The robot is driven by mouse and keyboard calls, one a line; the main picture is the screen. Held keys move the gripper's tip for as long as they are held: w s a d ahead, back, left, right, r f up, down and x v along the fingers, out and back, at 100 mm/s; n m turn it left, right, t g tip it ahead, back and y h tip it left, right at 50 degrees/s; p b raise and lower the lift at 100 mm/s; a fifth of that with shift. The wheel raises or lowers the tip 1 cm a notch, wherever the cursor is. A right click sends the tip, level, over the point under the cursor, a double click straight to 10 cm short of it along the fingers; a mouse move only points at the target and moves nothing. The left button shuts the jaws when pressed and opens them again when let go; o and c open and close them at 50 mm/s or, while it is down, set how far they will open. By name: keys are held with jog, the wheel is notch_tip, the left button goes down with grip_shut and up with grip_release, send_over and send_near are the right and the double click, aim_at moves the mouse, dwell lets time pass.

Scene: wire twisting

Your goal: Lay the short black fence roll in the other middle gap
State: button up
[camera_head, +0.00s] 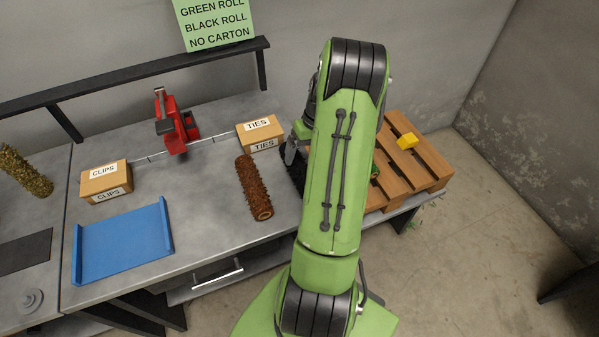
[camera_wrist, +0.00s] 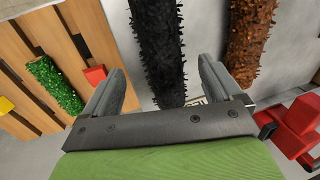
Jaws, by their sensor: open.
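The short black fence roll (camera_wrist: 160,45) lies on the grey table in the wrist view, between my finger lines. In the head view only a dark bit of the black roll (camera_head: 293,170) shows beside my arm. My gripper (camera_wrist: 160,66) is open and empty above it, one finger to either side; I cannot tell whether they touch it. In the head view my gripper (camera_head: 292,150) is mostly hidden by my arm. The wooden pallet (camera_wrist: 95,30) is left of the roll in the wrist view, with a green roll (camera_wrist: 54,85) along its slats. The pallet (camera_head: 400,180) is right of my arm in the head view.
A brown roll (camera_head: 253,187) lies left of my arm near the ties carton (camera_head: 260,133). A yellow block (camera_head: 407,141) and a red block (camera_wrist: 95,75) are at the pallet. A red tool (camera_head: 175,122), clips carton (camera_head: 105,181) and blue tray (camera_head: 123,243) stand further left.

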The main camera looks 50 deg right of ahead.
aim_at(302, 163)
jog(key=b+x, duration=0.1)
jog(key=x, duration=0.4)
jog(key=shift+w+a, duration=0.1)
jog(key=c, duration=1.1)
jog(key=shift+c, duration=0.6)
jog(key=shift+r, duration=0.1)
